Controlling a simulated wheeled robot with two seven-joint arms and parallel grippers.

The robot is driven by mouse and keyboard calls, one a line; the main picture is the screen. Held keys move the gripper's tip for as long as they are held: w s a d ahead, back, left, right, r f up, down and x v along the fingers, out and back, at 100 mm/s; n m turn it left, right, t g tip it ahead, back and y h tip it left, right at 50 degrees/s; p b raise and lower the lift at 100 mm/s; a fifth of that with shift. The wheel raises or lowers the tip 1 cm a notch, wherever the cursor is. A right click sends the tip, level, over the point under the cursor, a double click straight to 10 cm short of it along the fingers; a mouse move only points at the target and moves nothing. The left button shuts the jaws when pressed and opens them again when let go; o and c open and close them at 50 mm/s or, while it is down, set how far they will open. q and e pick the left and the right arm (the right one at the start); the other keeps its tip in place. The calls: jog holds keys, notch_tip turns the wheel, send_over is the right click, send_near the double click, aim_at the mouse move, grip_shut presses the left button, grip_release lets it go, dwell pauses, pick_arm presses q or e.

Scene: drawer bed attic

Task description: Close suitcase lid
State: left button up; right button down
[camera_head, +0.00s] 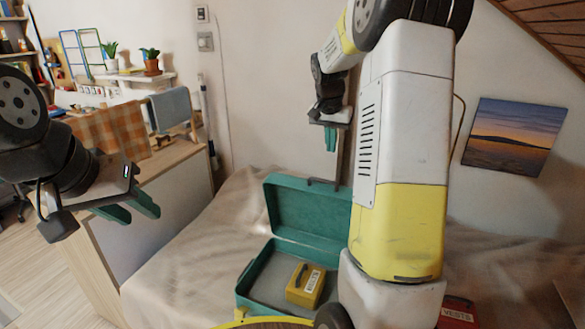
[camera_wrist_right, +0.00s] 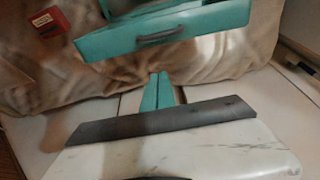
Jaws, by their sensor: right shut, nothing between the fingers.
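The green suitcase stands open on the bed. Its lid (camera_head: 290,207) is raised at the back, and its base (camera_head: 257,270) lies flat with a yellow labelled box (camera_head: 306,286) inside. My right arm hides the right part of the suitcase. My right gripper (camera_head: 331,140) is shut and empty, pointing down above and behind the lid's top edge. In the right wrist view, the shut fingers (camera_wrist_right: 158,88) are apart from the lid edge (camera_wrist_right: 205,22), which has a dark handle (camera_wrist_right: 162,37). My left gripper (camera_head: 132,208) is open and empty at the left, away from the suitcase.
A red labelled box (camera_head: 457,312) lies on the bed (camera_head: 185,262) right of the suitcase. A wooden cabinet (camera_head: 165,165) with an orange checked cloth (camera_head: 120,135) stands at the left. The wall is behind the bed. The bed left of the suitcase is clear.

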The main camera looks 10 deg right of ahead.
send_over(326, 187)
jog(key=w, duration=0.1)
jog(key=f, duration=0.9)
jog(key=shift+d+f, duration=0.35)
jog(key=shift+f, duration=0.05)
jog(key=shift+s+a, duration=0.3)
jog(key=shift+s, duration=0.2)
